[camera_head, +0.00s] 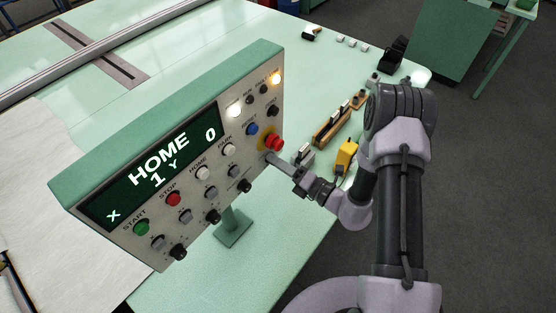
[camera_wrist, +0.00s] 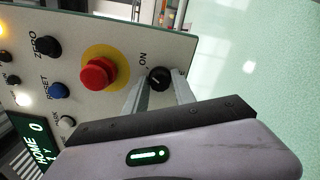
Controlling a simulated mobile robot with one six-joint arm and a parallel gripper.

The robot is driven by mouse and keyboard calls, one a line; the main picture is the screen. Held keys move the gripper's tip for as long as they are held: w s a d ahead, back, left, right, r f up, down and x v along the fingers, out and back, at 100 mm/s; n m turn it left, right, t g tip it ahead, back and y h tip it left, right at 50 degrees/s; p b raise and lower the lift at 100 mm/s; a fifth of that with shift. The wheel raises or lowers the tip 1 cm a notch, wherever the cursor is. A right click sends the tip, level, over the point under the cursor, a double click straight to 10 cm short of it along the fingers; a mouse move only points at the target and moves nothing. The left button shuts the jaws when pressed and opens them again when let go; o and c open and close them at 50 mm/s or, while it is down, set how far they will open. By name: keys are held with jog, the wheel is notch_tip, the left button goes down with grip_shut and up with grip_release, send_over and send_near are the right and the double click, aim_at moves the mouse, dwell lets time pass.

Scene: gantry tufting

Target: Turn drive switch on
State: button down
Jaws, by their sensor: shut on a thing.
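The drive switch is a black rotary knob (camera_wrist: 159,78) on the panel face, with the label ON beside it in the wrist view. A pale mark shows on the knob; I cannot tell exactly which way it points. My gripper (camera_wrist: 158,90) has one finger on each side of the knob and is shut on it. In the head view my gripper (camera_head: 272,159) reaches the panel's lower right edge, below the red emergency button (camera_head: 274,143), and hides the knob there. The control panel (camera_head: 190,150) stands tilted on a post.
The red button (camera_wrist: 97,74) on its yellow disc is close beside the fingers. Several other buttons and knobs, including the green START button (camera_head: 141,228), cover the panel. A yellow tool (camera_head: 346,156) and a wooden block (camera_head: 332,127) lie on the table behind my wrist.

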jog(key=shift+m, duration=0.5)
jog(key=c, duration=1)
grip_release()
jog(key=shift+c, duration=0.2)
jog(key=v, duration=1.7)
jog(key=shift+s+p, duration=0.2)
jog(key=shift+p, duration=0.1)
jog(key=shift+d, duration=0.15)
